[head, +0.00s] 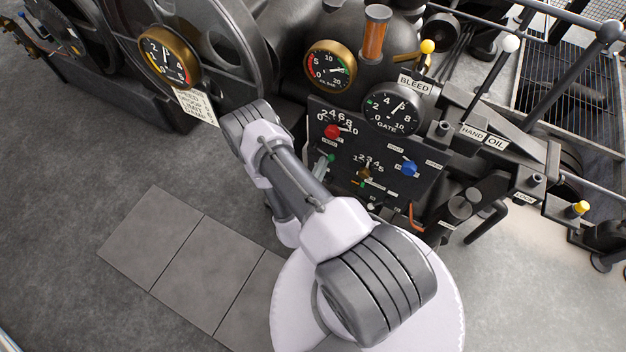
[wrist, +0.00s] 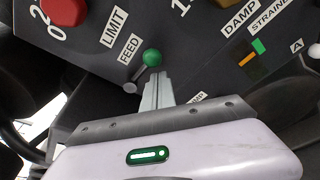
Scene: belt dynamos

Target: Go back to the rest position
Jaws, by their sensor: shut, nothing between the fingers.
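My gripper (wrist: 158,80) shows in the wrist view with its two thin grey fingers together and nothing between them. The fingertips are just below the green ball (wrist: 152,57) of a small lever on the dark control panel (wrist: 100,75). I cannot tell whether they touch it. In the head view the green ball (head: 331,157) shows beside my arm, and my arm hides most of my gripper.
The panel carries a red knob (head: 332,131), a blue knob (head: 409,168) and dials, including the gate gauge (head: 391,109). Levers with a yellow ball (head: 428,46) and a white ball (head: 510,43) stick up at right. The floor (head: 70,230) at left is clear.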

